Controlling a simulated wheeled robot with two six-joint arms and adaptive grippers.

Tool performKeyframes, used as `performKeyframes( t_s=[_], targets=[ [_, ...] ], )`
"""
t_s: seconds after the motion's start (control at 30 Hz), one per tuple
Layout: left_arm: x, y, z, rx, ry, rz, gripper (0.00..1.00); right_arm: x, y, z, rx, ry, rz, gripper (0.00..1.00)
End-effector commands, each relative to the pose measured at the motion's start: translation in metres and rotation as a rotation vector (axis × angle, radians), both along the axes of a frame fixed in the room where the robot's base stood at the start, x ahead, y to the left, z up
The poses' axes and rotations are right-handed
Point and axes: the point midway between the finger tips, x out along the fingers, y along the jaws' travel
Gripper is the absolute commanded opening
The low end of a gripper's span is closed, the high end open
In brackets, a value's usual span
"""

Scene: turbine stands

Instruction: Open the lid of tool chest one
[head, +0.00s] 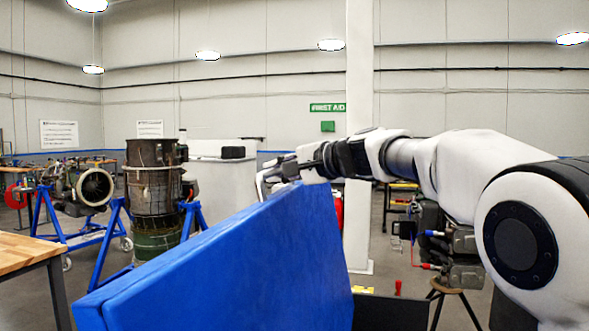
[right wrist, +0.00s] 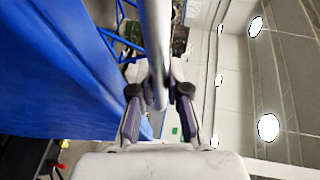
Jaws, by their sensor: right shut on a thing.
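The blue lid (head: 225,260) of the tool chest stands raised and tilted in the front middle of the head view. It fills the left side of the right wrist view (right wrist: 60,80). My right gripper (head: 278,172) is at the lid's upper far edge. In the right wrist view its fingers (right wrist: 158,98) are shut on a pale metal bar, the lid's handle (right wrist: 155,35). A dark part of what looks like the chest (head: 392,312) shows at the lower right. The lid hides most of the chest. My left gripper is out of view.
A wooden table (head: 30,252) is at the left edge. Turbine parts on blue stands (head: 85,190) and a tall rusty cylinder (head: 153,190) stand behind it. A white pillar (head: 359,100) rises behind the lid. Machinery on a stool (head: 455,255) is behind my right arm.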

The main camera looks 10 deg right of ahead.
Motion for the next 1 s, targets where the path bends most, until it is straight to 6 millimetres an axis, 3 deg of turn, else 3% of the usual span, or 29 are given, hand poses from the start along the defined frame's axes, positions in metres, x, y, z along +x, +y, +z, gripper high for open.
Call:
performKeyframes(
  t_s=[0.17,0.2,0.27,0.3,0.67,1.0],
  targets=[
    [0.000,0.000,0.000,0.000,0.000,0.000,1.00,0.000,-0.001,0.002,0.003,-0.003,-0.002,0.00],
    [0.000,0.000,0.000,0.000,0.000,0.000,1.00,0.000,-0.001,0.002,0.003,-0.003,-0.002,0.19],
    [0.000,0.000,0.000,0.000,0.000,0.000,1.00,0.000,-0.001,0.002,0.003,-0.003,-0.002,0.40],
    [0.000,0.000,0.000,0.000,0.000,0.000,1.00,0.000,-0.001,0.002,0.002,-0.003,-0.002,0.41],
    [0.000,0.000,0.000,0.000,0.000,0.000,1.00,-0.005,-0.006,0.003,0.001,-0.002,-0.002,0.41],
    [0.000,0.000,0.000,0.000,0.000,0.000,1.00,-0.059,-0.059,0.021,0.005,-0.003,-0.002,0.41]
  ],
)
